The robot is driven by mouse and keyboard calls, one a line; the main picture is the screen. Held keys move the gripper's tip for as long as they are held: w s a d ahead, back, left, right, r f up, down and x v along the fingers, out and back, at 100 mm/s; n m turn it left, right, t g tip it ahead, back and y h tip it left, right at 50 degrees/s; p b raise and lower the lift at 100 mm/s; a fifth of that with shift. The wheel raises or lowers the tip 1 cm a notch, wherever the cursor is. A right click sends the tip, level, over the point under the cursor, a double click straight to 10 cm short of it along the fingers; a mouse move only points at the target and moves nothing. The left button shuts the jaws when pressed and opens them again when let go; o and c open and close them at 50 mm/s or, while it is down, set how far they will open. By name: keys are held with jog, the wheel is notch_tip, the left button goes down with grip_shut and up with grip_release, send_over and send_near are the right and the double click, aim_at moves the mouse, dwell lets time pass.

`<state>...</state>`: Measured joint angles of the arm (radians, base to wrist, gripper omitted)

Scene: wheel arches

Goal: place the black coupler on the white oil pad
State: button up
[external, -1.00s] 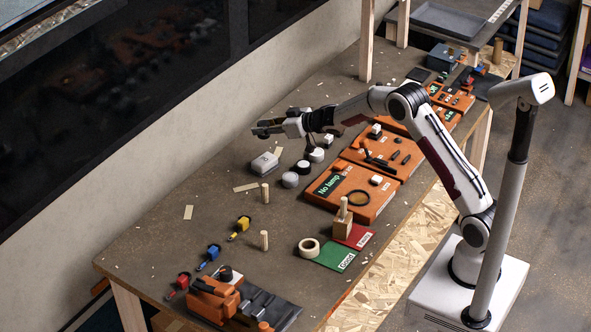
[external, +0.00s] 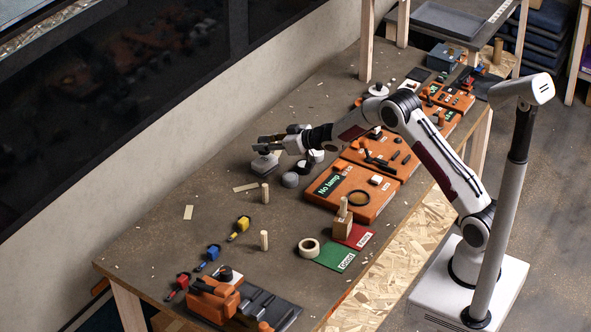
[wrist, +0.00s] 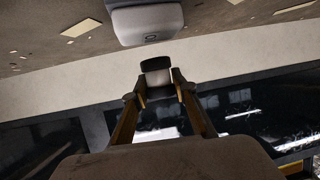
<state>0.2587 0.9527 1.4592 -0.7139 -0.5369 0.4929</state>
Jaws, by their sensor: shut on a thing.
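My gripper (external: 268,146) is shut on a small round piece, the black coupler (wrist: 156,66), which shows between its fingertips in the wrist view. The coupler has a black end and a greyer side facing the camera. In the external view the gripper mostly hides it.
Small round grey, black and white pieces (external: 290,180) stand just right of the pad. An orange "No lamp" board (external: 352,193) lies further right. The table left of the pad is mostly clear, with a few flat tan strips (external: 188,212).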

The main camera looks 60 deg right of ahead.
jog(key=shift+f, duration=1.25)
jog(key=shift+f, duration=0.1)
jog(key=o, duration=0.9)
jog(key=shift+v, duration=6.05)
